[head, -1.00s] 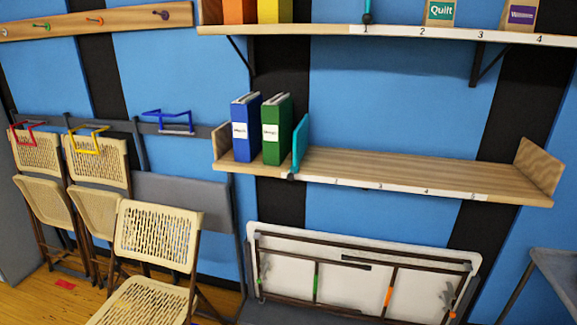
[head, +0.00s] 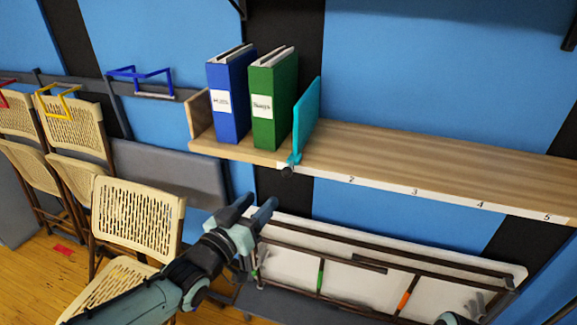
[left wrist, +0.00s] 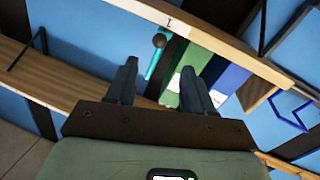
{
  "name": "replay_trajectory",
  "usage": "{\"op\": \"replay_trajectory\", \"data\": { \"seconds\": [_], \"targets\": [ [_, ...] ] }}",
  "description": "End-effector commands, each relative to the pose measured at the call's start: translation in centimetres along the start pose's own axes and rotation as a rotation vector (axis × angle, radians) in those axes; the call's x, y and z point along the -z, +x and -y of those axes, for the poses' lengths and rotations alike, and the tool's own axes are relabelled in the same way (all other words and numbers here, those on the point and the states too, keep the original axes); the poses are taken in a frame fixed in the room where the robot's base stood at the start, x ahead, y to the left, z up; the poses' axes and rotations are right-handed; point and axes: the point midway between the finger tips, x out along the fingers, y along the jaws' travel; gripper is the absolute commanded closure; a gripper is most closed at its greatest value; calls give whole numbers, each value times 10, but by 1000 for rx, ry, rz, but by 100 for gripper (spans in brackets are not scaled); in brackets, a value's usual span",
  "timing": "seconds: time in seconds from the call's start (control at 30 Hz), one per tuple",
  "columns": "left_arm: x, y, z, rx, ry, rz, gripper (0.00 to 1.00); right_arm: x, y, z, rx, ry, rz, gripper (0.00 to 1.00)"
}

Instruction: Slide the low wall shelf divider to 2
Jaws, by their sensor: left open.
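The teal divider (head: 306,118) stands upright on the low wall shelf (head: 400,160), just right of the green binder. A dark round knob (head: 288,170) is at its front foot, left of label 2 (head: 352,180) on the white strip. My left gripper (head: 258,203) is open and empty, below and left of the knob, in front of the shelf. In the left wrist view, the open fingers (left wrist: 160,72) point toward the divider (left wrist: 153,66), and the knob (left wrist: 158,41) appears just beyond the fingertips, with a gap.
A blue binder (head: 228,95) and green binder (head: 272,105) stand left of the divider. The shelf is bare to its right. Below are a folded white table (head: 390,270) and tan chairs (head: 130,218). An upper shelf's bracket (head: 571,30) shows at top right.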

Motion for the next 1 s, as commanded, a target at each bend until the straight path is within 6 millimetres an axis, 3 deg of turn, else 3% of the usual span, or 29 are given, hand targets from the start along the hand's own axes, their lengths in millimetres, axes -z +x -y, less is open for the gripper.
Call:
{"op": "replay_trajectory", "data": {
  "seconds": [0.6,0.8,1.0],
  "targets": [
    [0,114,0,0,-2,3,48,4,-30,12,4,-4,-12,57],
    [-1,127,1,2,-1,2,48,5,-34,14,5,-5,-14,57],
    [-2,128,1,2,-2,3,48,5,-34,14,5,-5,-14,57]
  ]
}}
